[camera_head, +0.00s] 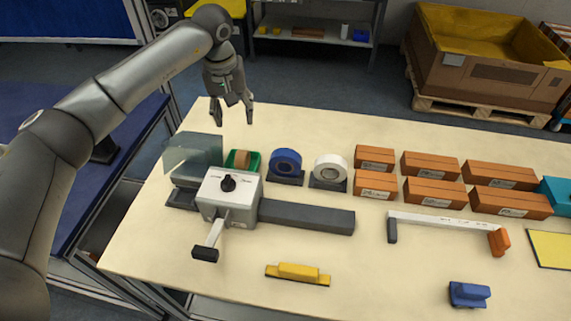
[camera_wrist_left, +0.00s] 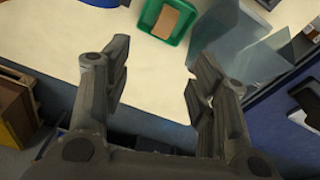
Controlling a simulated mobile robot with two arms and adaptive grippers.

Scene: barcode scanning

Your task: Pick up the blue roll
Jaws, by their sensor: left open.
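The blue roll (camera_head: 286,163) stands upright on a dark holder on the table, between a green bin and a white roll. My left gripper (camera_head: 234,119) is open and empty above the table's back left edge, behind and to the left of the blue roll, apart from it. In the left wrist view my left gripper (camera_wrist_left: 157,85) shows its two fingers spread, with nothing between them but table and floor. The blue roll does not clearly show in that view. My right gripper is in neither view.
A green bin (camera_head: 234,166) holding a tan item also shows in the wrist view (camera_wrist_left: 150,27). A white roll (camera_head: 329,172) stands right of the blue roll. A grey device (camera_head: 229,199) with a lever is in front. Orange boxes (camera_head: 431,166) line the right. A clear panel (camera_head: 195,152) stands left.

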